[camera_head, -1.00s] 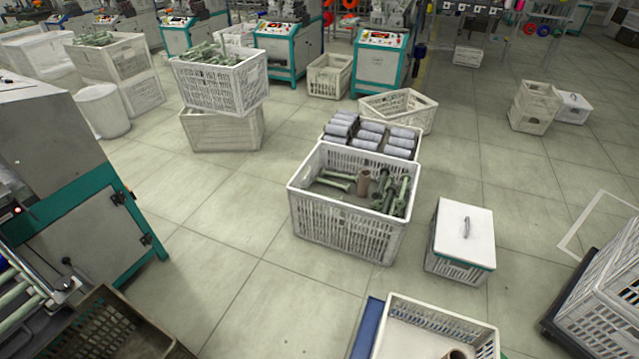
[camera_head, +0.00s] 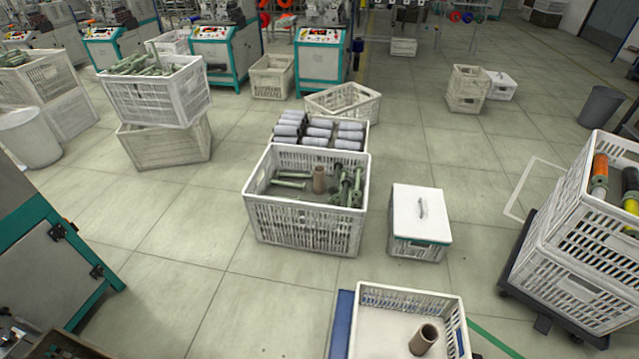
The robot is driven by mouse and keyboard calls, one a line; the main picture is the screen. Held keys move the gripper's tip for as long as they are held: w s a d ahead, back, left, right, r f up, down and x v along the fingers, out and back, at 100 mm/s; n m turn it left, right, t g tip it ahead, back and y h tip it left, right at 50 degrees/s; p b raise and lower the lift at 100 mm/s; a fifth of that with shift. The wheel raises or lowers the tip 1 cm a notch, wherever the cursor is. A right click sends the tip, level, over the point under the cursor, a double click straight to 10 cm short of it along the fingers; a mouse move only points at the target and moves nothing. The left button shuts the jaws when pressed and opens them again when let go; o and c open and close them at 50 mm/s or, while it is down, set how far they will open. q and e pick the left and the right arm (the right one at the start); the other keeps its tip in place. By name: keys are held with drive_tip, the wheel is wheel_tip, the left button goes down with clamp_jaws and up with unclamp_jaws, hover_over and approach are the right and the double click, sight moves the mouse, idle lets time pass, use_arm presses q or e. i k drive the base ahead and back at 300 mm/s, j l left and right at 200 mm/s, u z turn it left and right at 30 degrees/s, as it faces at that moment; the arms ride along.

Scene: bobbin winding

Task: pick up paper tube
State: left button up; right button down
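A brown paper tube (camera_head: 319,179) stands upright in the white crate (camera_head: 303,226) at the middle of the view, among several green bobbins (camera_head: 346,187). Another brown paper tube (camera_head: 423,339) is in the white crate (camera_head: 368,331) at the bottom right, with its open end facing up. Neither of my grippers shows in the view.
A white lidded box (camera_head: 420,213) stands right of the middle crate. A crate of grey-wrapped bobbins (camera_head: 318,133) is behind it. Stacked crates (camera_head: 569,275) on a dark dolly are at right; a teal machine (camera_head: 62,262) is at left.

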sight(318, 170)
drive_tip(key=i+j+z, duration=0.4)
drive_tip(key=j, duration=0.2)
drive_tip(key=i+j+z, duration=0.25)
drive_tip(key=j+z, duration=0.2)
drive_tip(key=j, duration=0.25)
drive_tip(key=i+j+z, duration=0.75)
drive_tip(key=i+j, duration=0.15)
drive_tip(key=j, duration=0.15)
drive_tip(key=i+j+z, duration=0.25)
drive_tip(key=j, duration=0.15)
drive_tip(key=i+j+z, duration=0.2)
drive_tip(key=j, duration=0.3)
